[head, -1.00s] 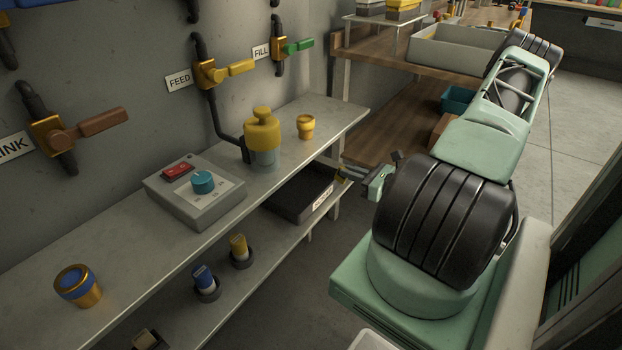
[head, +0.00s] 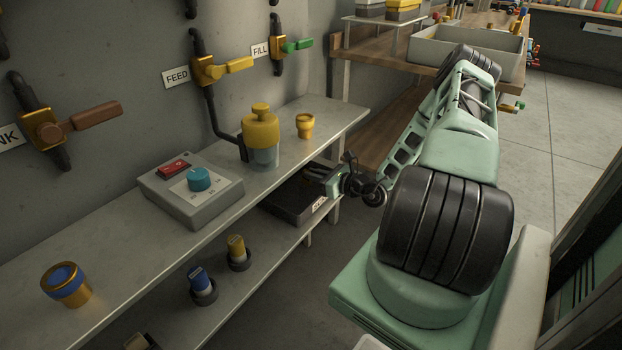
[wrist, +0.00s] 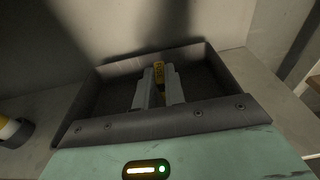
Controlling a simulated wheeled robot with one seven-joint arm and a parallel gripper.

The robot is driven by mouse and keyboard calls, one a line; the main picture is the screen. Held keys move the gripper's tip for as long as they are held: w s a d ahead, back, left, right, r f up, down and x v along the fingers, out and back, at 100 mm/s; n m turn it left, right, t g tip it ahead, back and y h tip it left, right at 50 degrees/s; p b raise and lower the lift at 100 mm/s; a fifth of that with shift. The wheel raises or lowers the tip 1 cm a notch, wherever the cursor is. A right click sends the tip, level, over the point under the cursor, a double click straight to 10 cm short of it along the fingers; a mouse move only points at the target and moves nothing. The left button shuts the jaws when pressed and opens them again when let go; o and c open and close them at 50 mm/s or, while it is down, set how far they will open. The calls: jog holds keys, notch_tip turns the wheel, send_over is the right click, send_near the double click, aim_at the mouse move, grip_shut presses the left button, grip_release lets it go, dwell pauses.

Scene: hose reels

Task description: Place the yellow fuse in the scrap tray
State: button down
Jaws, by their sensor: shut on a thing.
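My gripper (wrist: 160,88) is shut on a yellow fuse (wrist: 159,68), whose top shows between the fingers in the wrist view. The scrap tray (wrist: 237,88) is a dark, shallow, walled tray. The fingers and fuse appear over its inside, but I cannot tell whether the fuse touches the floor. In the head view the tray (head: 283,212) sits on the lower shelf, with my gripper (head: 312,174) at its upper right part, under the upper shelf. The fuse is hidden there.
A yellow-and-white piece (head: 237,250) and a blue-and-white one (head: 201,284) stand in dark round holders on the lower shelf (head: 262,262). The upper shelf (head: 205,243) overhangs the tray and carries a control box (head: 190,195) and a yellow-capped jar (head: 261,135).

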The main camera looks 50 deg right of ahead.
jog(key=shift+w+r+g, duration=0.25)
jog(key=shift+w+g, duration=0.4)
jog(key=shift+g, duration=0.55)
jog(key=shift+a+f, duration=0.1)
jog(key=shift+f, duration=0.8)
jog(key=shift+f+b, duration=0.1)
jog(key=shift+b, duration=0.2)
jog(key=c, duration=1.5)
grip_release()
jog(key=shift+s+r, duration=0.15)
jog(key=shift+r, duration=0.05)
jog(key=p+v, duration=0.2)
jog(key=v, duration=0.9)
jog(key=shift+s+r, duration=0.3)
